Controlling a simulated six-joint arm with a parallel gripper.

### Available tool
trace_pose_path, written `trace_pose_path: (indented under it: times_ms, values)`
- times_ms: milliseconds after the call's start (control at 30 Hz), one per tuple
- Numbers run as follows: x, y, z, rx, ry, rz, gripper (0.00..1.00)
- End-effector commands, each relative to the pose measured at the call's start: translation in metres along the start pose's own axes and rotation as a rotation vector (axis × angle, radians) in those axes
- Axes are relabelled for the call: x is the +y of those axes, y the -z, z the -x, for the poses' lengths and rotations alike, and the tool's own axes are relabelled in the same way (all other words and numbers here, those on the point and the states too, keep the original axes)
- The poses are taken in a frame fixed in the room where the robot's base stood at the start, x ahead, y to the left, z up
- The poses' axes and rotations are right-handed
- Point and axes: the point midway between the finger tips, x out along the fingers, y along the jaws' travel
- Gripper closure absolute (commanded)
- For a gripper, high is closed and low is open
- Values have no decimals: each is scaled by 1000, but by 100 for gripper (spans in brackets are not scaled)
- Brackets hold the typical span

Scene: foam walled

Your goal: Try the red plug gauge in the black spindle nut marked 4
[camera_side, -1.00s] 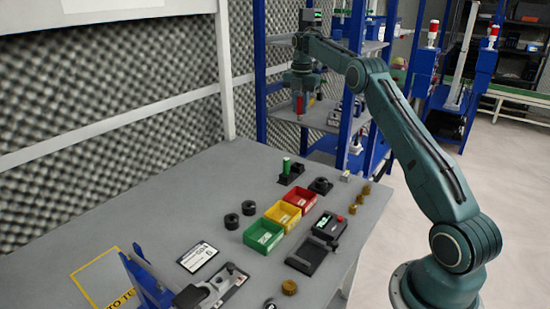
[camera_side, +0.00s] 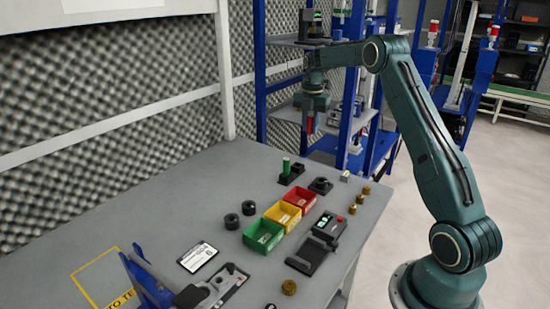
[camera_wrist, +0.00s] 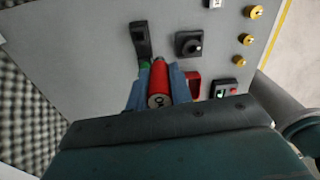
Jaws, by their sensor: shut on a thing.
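My gripper (camera_side: 309,121) is shut on the red plug gauge (camera_wrist: 158,82) and holds it in the air above the far end of the bench. In the wrist view the gauge sits between the blue fingers, its lettered end toward the camera. A black nut (camera_side: 321,185) sits in a dark holder at the back right of the bench; it also shows in the wrist view (camera_wrist: 188,44), ahead and right of the gauge. Two loose black nuts (camera_side: 231,221) (camera_side: 248,208) lie left of the bins. I cannot read a 4 on any nut.
A green gauge (camera_side: 286,166) stands in a black stand (camera_side: 296,172) left of the held nut. Green, yellow and red bins (camera_side: 263,236) (camera_side: 283,216) (camera_side: 300,200) stand mid-bench. A device with a green display (camera_side: 326,222) and brass pieces (camera_side: 366,190) lie right.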

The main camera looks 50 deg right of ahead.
Motion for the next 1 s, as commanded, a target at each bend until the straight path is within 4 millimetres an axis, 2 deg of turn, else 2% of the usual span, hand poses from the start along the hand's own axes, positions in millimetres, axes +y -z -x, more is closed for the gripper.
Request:
trace_pose_path:
  times_ms: [400,600,1000]
  values:
    - [-45,25,-33,0,2,0,100]
    - [-62,35,-43,-1,2,0,100]
    - [-69,40,-48,-3,1,0,100]
